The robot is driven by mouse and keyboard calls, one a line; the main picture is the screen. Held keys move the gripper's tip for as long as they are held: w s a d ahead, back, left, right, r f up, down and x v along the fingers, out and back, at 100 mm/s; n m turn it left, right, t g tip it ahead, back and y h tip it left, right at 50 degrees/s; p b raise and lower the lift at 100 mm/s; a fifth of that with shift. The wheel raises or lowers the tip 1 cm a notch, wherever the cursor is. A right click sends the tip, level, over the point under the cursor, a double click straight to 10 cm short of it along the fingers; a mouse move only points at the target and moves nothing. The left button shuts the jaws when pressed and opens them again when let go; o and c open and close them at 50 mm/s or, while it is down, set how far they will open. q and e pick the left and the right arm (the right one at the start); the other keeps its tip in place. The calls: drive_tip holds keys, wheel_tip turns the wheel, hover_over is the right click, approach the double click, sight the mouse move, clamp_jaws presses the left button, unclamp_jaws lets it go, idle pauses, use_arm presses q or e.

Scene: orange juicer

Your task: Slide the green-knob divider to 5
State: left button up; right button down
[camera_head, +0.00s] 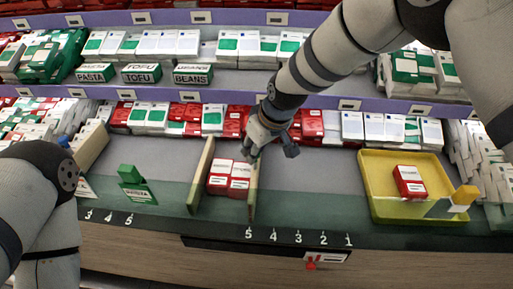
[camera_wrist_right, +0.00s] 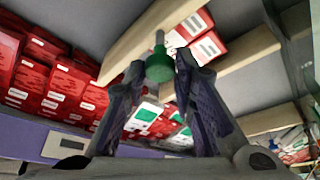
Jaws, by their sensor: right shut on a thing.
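The green-knob divider (camera_head: 254,190) is a thin upright wooden board on the middle shelf. Its front end is close to the number 5 (camera_head: 249,233) of the right-hand scale. My right gripper (camera_head: 268,145) is over this divider's back part. In the right wrist view, the green knob (camera_wrist_right: 159,67) sits between the fingertips of my right gripper (camera_wrist_right: 160,75), which is shut on it. The knob is hidden by the gripper in the head view. My left arm shows at the left edge, but its gripper is out of view.
Red-and-white boxes (camera_head: 229,178) stand between this divider and another wooden divider (camera_head: 201,175) to its left. A yellow tray (camera_head: 377,185) with a red box (camera_head: 409,182) is at the right. The shelf between the green-knob divider and the tray is bare.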

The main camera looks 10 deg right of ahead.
drive_tip(key=c, duration=1.5)
unclamp_jaws()
drive_tip(key=shift+a, duration=0.25)
drive_tip(key=shift+c, duration=0.2)
drive_tip(key=shift+o, duration=1)
drive_tip(key=shift+a+f, duration=0.1)
drive_tip(key=v, duration=1.2)
